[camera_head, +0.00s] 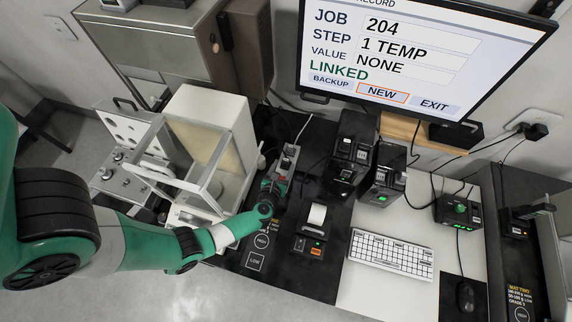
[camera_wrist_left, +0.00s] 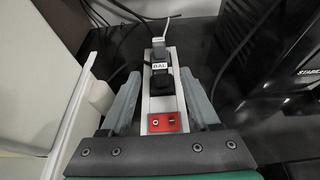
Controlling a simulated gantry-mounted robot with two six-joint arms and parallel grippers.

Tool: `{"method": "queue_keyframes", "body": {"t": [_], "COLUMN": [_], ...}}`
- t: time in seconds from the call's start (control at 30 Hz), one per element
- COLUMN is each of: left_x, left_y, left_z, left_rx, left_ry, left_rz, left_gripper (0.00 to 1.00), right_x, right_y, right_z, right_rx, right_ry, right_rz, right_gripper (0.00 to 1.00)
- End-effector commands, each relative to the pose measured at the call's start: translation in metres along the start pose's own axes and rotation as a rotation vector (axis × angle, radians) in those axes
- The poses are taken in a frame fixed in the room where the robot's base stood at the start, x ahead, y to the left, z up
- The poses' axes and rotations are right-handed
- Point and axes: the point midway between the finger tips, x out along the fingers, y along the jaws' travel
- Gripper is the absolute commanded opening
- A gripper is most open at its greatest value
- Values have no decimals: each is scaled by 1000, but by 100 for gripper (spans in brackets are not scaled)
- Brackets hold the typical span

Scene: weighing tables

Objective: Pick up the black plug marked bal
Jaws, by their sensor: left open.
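The black plug marked BAL (camera_wrist_left: 164,83) sits in a pale power strip (camera_wrist_left: 153,104) in the left wrist view. Its white label faces my camera. My left gripper (camera_wrist_left: 160,73) is open, with one finger on each side of the strip and plug, and nothing is held. Whether the fingers touch the plug cannot be told. In the head view the left gripper (camera_head: 274,187) is over the near end of the power strip (camera_head: 287,160) and hides part of it. My right gripper is not in view.
Another plug (camera_wrist_left: 158,47) with a grey cable stands behind the BAL plug. A red switch (camera_wrist_left: 166,122) is at the strip's near end. A glass-sided balance (camera_head: 207,150) stands left of the strip. A small printer (camera_head: 314,226) and black devices (camera_head: 350,150) are to the right.

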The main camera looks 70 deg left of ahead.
Motion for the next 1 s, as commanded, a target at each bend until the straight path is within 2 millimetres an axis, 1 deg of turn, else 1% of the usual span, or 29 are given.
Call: {"method": "queue_keyframes", "body": {"t": [0.03,0.13,0.2,0.4,0.47,0.5,0.57,0.6,0.73,0.77,1.0], "left_x": [12,25,28,28,28,28,28,28,28,28,28], "left_y": [0,0,0,0,0,0,0,0,0,0,0], "left_z": [-4,-3,-2,-1,-1,-1,-1,-1,-1,-1,-1], "left_rx": [-2,-2,-2,-1,-1,-1,-1,-1,-1,-1,-1], "left_ry": [-1,-1,0,0,0,0,0,0,0,0,0], "left_rz": [4,3,1,0,0,0,0,0,0,0,0], "left_gripper": [62,62,62,62,52,44,34,26,3,0,0], "right_x": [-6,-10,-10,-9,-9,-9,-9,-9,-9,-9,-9], "right_y": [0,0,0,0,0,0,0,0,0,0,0], "right_z": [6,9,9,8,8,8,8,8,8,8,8], "right_rx": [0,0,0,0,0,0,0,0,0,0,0], "right_ry": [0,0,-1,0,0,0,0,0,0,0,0], "right_rz": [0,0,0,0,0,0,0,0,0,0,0], "right_gripper": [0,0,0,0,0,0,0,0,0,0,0]}}
